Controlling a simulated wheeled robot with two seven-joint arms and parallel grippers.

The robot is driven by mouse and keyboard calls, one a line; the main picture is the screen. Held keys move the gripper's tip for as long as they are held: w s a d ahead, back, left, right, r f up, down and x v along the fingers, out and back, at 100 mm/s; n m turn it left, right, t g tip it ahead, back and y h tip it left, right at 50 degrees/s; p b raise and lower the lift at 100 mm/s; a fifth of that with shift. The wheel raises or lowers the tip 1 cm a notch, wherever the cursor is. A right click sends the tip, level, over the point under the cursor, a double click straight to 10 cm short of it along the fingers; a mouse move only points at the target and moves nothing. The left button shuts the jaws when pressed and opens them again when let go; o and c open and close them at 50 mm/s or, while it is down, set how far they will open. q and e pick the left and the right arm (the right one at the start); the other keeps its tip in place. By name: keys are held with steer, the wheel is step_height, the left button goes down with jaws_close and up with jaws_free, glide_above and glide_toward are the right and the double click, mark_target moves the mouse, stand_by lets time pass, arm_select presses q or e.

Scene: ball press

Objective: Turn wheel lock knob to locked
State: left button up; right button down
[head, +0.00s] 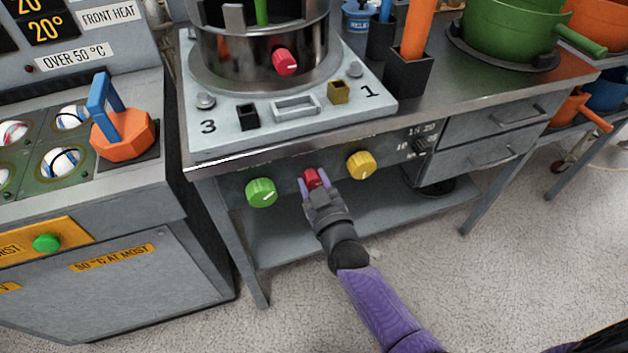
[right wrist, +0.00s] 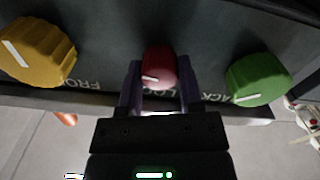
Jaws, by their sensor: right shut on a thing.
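The red knob (head: 312,178) sits in the middle of the bench's front panel, between a green knob (head: 261,192) and a yellow knob (head: 361,165). My right gripper (head: 313,183) is shut on the red knob, one finger on each side. In the right wrist view the red knob (right wrist: 158,68) shows between the fingers, with its white mark near its lower left. Lettering below it is partly hidden by my gripper. My left gripper is not in view.
Above the panel stands a white plate (head: 290,128) numbered 3 and 1, carrying a metal cylinder with another red knob (head: 286,61). A black dial (head: 422,146) is at the panel's right. An orange block with a blue handle (head: 122,135) stands on the left machine. Floor in front is clear.

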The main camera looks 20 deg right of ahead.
steer(key=m, duration=0.2)
steer(key=shift+m, duration=0.3)
steer(key=m, duration=0.2)
steer(key=shift+m, duration=0.4)
steer(key=m, duration=0.4)
steer(key=shift+f+m, duration=0.1)
steer(key=shift+m, duration=0.2)
steer(key=m, duration=0.3)
steer(key=shift+d+m, duration=0.1)
steer(key=shift+m, duration=1.5)
